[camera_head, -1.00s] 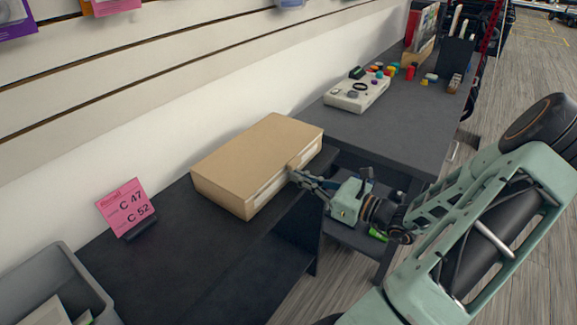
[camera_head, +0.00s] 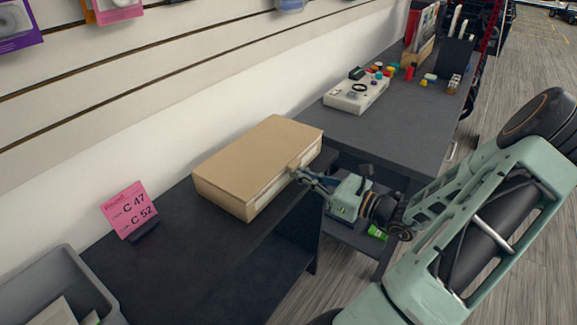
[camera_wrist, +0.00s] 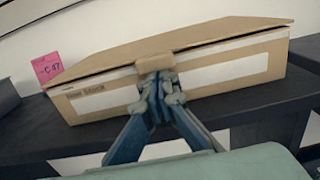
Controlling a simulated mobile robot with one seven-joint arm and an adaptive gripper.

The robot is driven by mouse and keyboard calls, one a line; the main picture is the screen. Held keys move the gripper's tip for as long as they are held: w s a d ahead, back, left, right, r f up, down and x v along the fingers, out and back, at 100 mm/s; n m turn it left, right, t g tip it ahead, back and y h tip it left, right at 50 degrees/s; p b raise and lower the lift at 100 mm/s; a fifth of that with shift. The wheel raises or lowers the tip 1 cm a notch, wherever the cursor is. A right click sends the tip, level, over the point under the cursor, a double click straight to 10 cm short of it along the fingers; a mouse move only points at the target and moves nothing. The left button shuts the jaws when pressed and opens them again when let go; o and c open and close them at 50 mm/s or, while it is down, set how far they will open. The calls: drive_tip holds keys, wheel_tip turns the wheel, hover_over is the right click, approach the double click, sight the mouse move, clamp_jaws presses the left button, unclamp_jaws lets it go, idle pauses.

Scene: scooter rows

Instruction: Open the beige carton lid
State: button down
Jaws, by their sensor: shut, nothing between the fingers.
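The beige carton (camera_head: 222,198) sits on the dark bench, its flat lid (camera_head: 262,148) lying over the top. A small tan tab (camera_wrist: 168,64) hangs from the middle of the lid's front edge. My gripper (camera_head: 298,174) is at this front edge. In the wrist view my gripper (camera_wrist: 158,84) has its fingertips together just below the tab, close against the carton's front face. Whether they touch the tab is unclear.
A pink price card (camera_head: 128,208) stands left of the carton. A grey bin (camera_head: 70,262) is at the lower left. A second dark table (camera_head: 395,128) behind holds a white device (camera_head: 356,97) and small coloured pieces. The bench in front of the card is clear.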

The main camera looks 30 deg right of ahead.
drive_tip(key=shift+r, duration=0.4)
drive_tip(key=r+p, duration=0.5)
drive_tip(key=shift+w+a, duration=0.1)
drive_tip(key=shift+w, duration=0.1)
idle(0.4)
drive_tip(key=shift+r+p, duration=0.1)
drive_tip(key=shift+p, duration=0.25)
drive_tip(key=shift+w+a+r+p, duration=0.1)
drive_tip(key=shift+w+r+p, duration=0.1)
drive_tip(key=shift+r+p, duration=0.95)
drive_tip(key=shift+w+a+r+p, duration=0.1)
drive_tip(key=shift+w+r+p, duration=0.1)
drive_tip(key=shift+r+p, duration=0.9)
drive_tip(key=shift+r, duration=0.15)
drive_tip(key=shift+w, duration=0.1)
